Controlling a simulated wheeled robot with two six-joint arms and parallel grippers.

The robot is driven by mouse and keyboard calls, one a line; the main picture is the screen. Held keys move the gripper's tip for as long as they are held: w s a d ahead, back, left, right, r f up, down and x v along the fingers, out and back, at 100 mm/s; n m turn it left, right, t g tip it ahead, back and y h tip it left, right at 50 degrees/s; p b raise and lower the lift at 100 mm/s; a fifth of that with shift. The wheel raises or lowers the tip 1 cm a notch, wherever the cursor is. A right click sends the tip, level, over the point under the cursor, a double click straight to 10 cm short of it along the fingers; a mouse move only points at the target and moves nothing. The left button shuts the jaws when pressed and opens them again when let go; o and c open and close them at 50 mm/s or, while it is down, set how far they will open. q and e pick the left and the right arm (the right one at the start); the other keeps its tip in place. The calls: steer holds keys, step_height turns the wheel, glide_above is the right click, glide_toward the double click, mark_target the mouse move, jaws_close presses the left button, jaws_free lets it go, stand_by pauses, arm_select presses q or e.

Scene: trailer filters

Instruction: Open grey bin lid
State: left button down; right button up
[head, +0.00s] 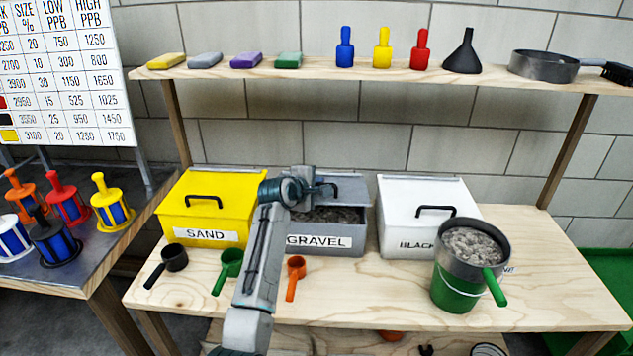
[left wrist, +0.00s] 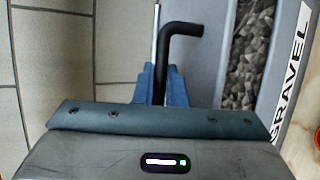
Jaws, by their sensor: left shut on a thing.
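The grey bin (head: 350,240) labelled GRAVEL stands in the middle of the wooden bench. Its grey lid (head: 352,190) is raised at the front, and gravel (head: 340,214) shows below the lid's front edge. My left gripper (head: 322,190) is at the lid, shut on its black handle. In the left wrist view the blue fingers (left wrist: 160,88) are around the black handle (left wrist: 178,36), with the lid (left wrist: 207,50) and a strip of gravel (left wrist: 248,45) to the right. My left arm hides the bin's left part. My right gripper is not in view.
The yellow sand bin (head: 210,205) and a white bin (head: 420,195) flank the grey bin with lids shut. A green bucket (head: 455,288) bears a pan of gravel (head: 470,245). Black (head: 173,258), green (head: 230,262) and orange (head: 295,268) scoops lie in front. A shelf (head: 400,72) runs above.

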arm_select(q)
steer(key=shift+w+r+g+p, duration=0.3)
steer(key=shift+r+p, duration=0.35)
steer(key=shift+p, duration=0.4)
steer(key=shift+w+r+g+p, duration=0.3)
steer(key=shift+r+p, duration=0.3)
steer(key=shift+p, duration=0.45)
steer(key=shift+w+r+n+g+y+p, duration=0.35)
steer(key=shift+r+p, duration=0.35)
steer(key=shift+p, duration=0.5)
steer(key=shift+w+r+g+p, duration=0.25)
steer(key=shift+w+r+p, duration=0.15)
steer(key=shift+p, duration=0.15)
steer(key=shift+w+r+p, duration=0.55)
steer(key=shift+w, duration=0.15)
steer(key=c, duration=1.5)
jaws_free()
steer(key=b+v, duration=0.2)
steer(key=v, duration=0.8)
steer(key=shift+s+a+r, duration=0.2)
steer(key=shift+s, duration=0.05)
